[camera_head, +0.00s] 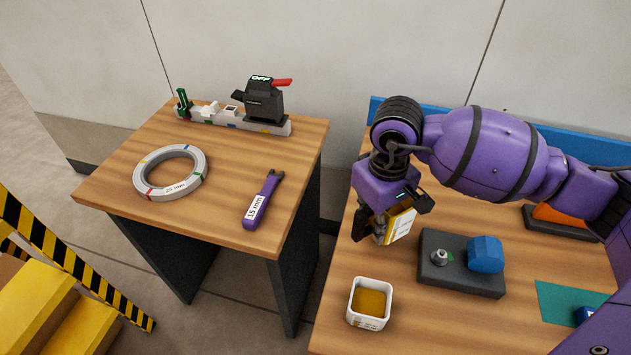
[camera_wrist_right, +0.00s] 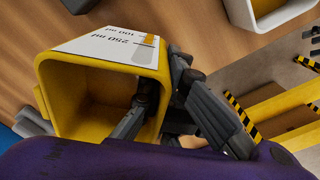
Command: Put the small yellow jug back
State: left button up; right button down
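My left gripper is not in view.
A white square container (camera_head: 356,318) with amber contents stands at the right table's front left. A dark block (camera_head: 450,282) carries a blue piece (camera_head: 486,254) and a small metal part. A green mat (camera_head: 562,304) lies further right. The left table (camera_head: 225,205) holds a ring coil and tools.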

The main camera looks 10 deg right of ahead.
aim_at(373, 230)
jog(key=shift+w+d+f, duration=0.2)
jog(key=shift+f, duration=1.75)
jog(key=c, duration=2.5)
grip_release()
jog(key=shift+f, duration=0.25)
jog(key=o, duration=0.5)
jog(key=shift+r, duration=0.1)
notch_tip(373, 230, up, 12)
jog(key=shift+r, duration=0.2)
